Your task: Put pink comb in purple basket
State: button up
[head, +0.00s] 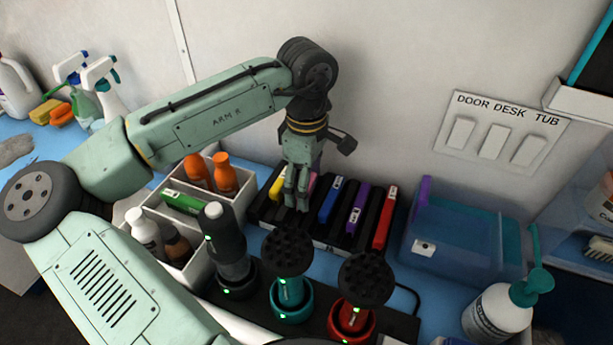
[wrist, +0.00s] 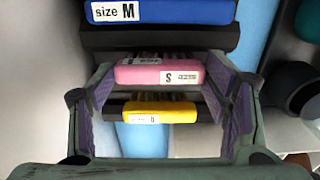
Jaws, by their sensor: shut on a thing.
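The pink comb (wrist: 160,75) has a white label marked S. In the head view only a sliver of pink (head: 312,183) shows behind my gripper (head: 296,200). My gripper points down over the black comb rack (head: 345,246). In the wrist view its two padded fingers stand at either end of the pink comb and are shut on it. The comb still appears to be at the rack, between the yellow and blue combs. No plainly purple basket shows; a see-through blue bin (head: 455,240) right of the rack has a purple piece at its left edge.
The yellow comb (wrist: 155,111) and the blue comb (wrist: 160,11) sit close on either side. Purple (head: 358,208) and red (head: 385,218) combs are farther right. Upright tools (head: 288,260) stand in front. A bottle caddy (head: 238,205) is left, a pump bottle (head: 497,312) right.

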jog(key=shift+f, duration=0.1)
jog(key=o, duration=1.2)
jog(key=shift+f+b, duration=0.15)
jog(key=shift+b, duration=0.3)
